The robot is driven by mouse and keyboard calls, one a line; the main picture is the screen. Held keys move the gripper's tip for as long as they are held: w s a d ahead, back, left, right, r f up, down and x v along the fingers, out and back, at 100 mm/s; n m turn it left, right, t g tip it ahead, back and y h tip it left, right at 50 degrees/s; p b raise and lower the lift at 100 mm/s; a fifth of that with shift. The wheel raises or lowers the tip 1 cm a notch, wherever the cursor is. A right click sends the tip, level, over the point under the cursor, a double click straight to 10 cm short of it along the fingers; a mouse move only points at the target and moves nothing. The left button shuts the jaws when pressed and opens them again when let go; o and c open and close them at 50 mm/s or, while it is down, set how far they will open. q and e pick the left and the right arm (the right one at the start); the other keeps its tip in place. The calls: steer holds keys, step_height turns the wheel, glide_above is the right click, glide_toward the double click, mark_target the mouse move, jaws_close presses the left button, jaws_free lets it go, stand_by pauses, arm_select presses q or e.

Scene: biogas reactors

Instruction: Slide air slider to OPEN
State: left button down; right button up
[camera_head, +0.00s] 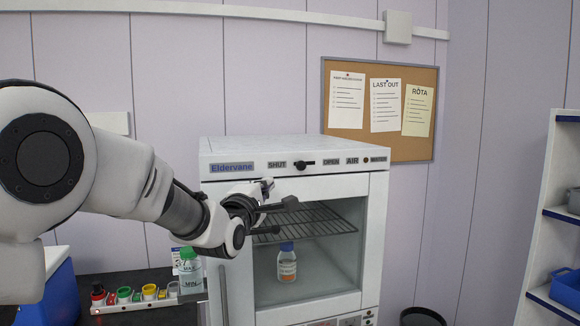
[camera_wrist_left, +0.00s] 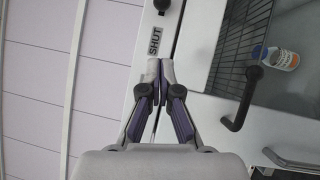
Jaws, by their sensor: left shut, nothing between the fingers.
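The air slider's black knob (camera_head: 304,164) is on the front strip of the white Eldervane cabinet (camera_head: 300,148), between the SHUT label (camera_head: 277,165) and the OPEN label (camera_head: 331,162). The knob also shows at the top edge of the left wrist view (camera_wrist_left: 162,6). My left gripper (camera_head: 268,184) is shut and empty, just below the SHUT label and left of the knob, apart from it. In the left wrist view its fingertips (camera_wrist_left: 160,66) meet close to the SHUT label. My right gripper is not in view.
A dark handle (camera_wrist_left: 240,100) stands out from the cabinet front beside my left gripper. A blue-capped bottle (camera_head: 286,263) stands inside below a wire rack (camera_head: 318,224). Another bottle (camera_head: 190,270) and coloured pots stand left. Shelves (camera_head: 550,225) are at the right.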

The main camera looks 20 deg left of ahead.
mark_target(301, 166)
arm_select(q)
steer(key=w+p, duration=0.2)
steer(key=w, duration=0.1)
steer(key=w+d+r+p, duration=0.1)
steer(key=w, duration=0.2)
steer(key=w+d+p, duration=0.1)
steer(key=w+p, duration=0.1)
steer(key=w, duration=0.1)
steer(key=shift+w+r+p, duration=0.1)
steer(key=shift+r+p, duration=0.2)
steer(key=shift+r, duration=0.05)
steer(key=shift+w+d, duration=0.15)
steer(key=shift+d, duration=0.25)
steer(key=shift+a+f, duration=0.1)
